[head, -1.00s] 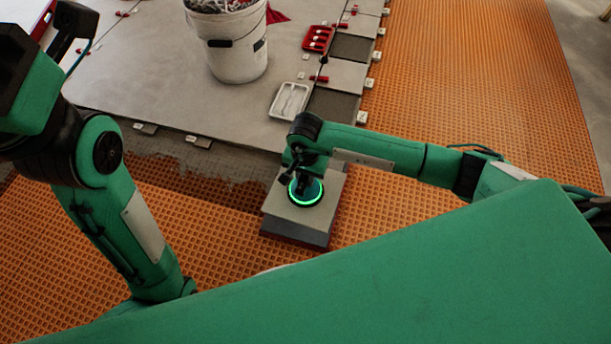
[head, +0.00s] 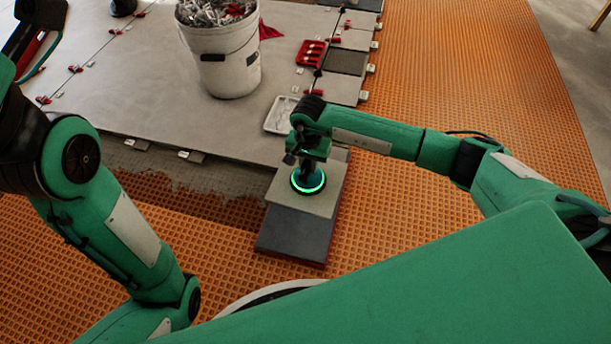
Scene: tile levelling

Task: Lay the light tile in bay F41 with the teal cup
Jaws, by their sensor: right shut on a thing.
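My right gripper (head: 309,150) is shut on the teal cup (head: 307,178), whose base ring glows green. The cup sits upright on the light tile (head: 321,204). The light tile overlaps the far part of a dark grey tile (head: 295,236) on the stack below it. Whether a gap lies between them is hard to tell. Black parts at the end of my left arm (head: 42,14) show at the upper left edge; its jaws cannot be made out. Bay F41 cannot be picked out, since the small white tags are too small to read.
Large grey tiles (head: 150,95) cover the floor beyond, with red clips (head: 75,69) along their joints. A white bucket (head: 228,72) of clips, a white tray (head: 279,116) and a red tray (head: 311,53) stand there. Orange matting (head: 450,75) lies bare at right.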

